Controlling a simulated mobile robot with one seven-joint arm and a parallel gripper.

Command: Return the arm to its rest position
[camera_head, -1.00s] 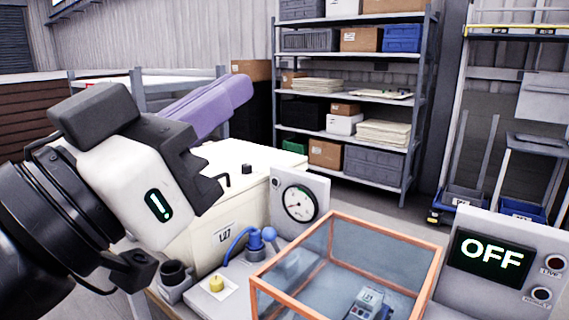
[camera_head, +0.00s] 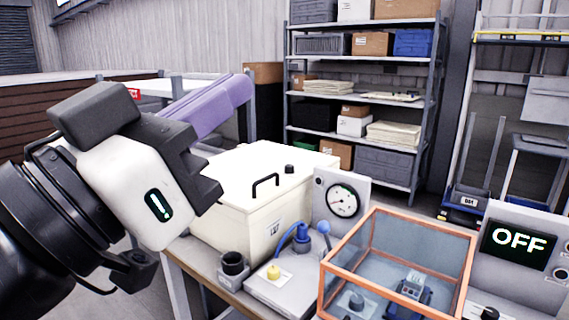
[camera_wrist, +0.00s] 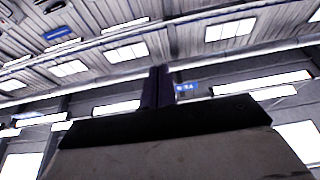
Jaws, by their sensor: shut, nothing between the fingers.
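My gripper (camera_head: 238,90) is raised at the left of the head view, with its purple fingers pointing up and away to the right. Its white wrist housing shows a small dark screen with an exclamation mark. In the wrist view the two dark purple fingers (camera_wrist: 158,86) stand side by side, shut with nothing between them. The wrist view otherwise faces the ceiling and high windows. In the head view, the arm appears above and left of the bench, apart from the bench items.
A bench holds a cream lidded box (camera_head: 255,198), a dial gauge (camera_head: 343,202), a blue-hosed fixture (camera_head: 301,235), an orange-framed clear case (camera_head: 395,262) and a panel reading OFF (camera_head: 519,240). A loaded shelf rack (camera_head: 362,90) stands behind. Floor shows at lower left.

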